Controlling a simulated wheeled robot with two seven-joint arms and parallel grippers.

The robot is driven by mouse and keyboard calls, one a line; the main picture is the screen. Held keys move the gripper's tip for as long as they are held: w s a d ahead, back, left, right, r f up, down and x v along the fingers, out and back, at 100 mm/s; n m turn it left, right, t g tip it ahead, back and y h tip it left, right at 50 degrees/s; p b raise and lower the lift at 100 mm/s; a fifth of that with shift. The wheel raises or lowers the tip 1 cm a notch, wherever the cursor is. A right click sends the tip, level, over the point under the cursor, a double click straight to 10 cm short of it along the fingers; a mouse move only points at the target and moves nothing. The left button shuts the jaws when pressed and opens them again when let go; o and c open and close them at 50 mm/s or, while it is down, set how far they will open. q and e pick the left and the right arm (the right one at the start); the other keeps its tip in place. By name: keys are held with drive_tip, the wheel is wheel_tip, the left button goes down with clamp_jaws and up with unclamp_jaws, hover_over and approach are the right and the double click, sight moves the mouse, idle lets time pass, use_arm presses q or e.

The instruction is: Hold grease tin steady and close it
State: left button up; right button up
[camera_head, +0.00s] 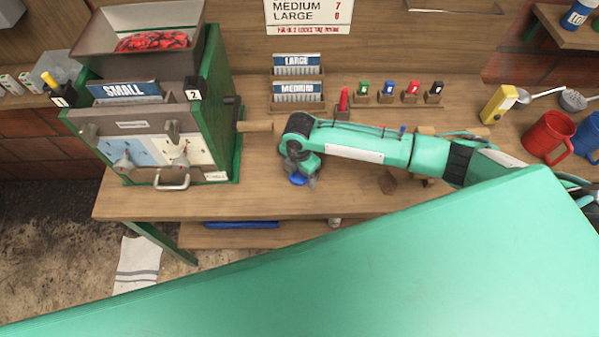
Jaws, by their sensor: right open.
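A small blue round thing (298,180), which may be the grease tin, sits on the wooden bench near its front edge. It is mostly hidden by my right gripper, so I cannot tell whether it has a lid on. My right arm reaches in from the right, low over the bench. My right gripper (308,171) is open and points down right at the blue thing. I cannot tell whether its fingers touch it. My left gripper is not in view.
The green pulper machine (212,110) stands on the left, its wooden crank handle (254,126) sticking out towards my right wrist. Colour-coded blocks (387,91) line the back. A red mug (547,135) stands far right. Bare bench (215,202) lies left of the gripper.

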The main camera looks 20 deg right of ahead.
sight(300, 174)
idle(0.3)
drive_tip(key=c, duration=1)
drive_tip(key=shift+c, duration=0.2)
drive_tip(key=shift+r+b, duration=0.3)
drive_tip(key=shift+r, duration=0.3)
wheel_tip(300, 174, up, 19)
drive_tip(key=b, duration=0.4)
drive_tip(key=shift+f, duration=0.15)
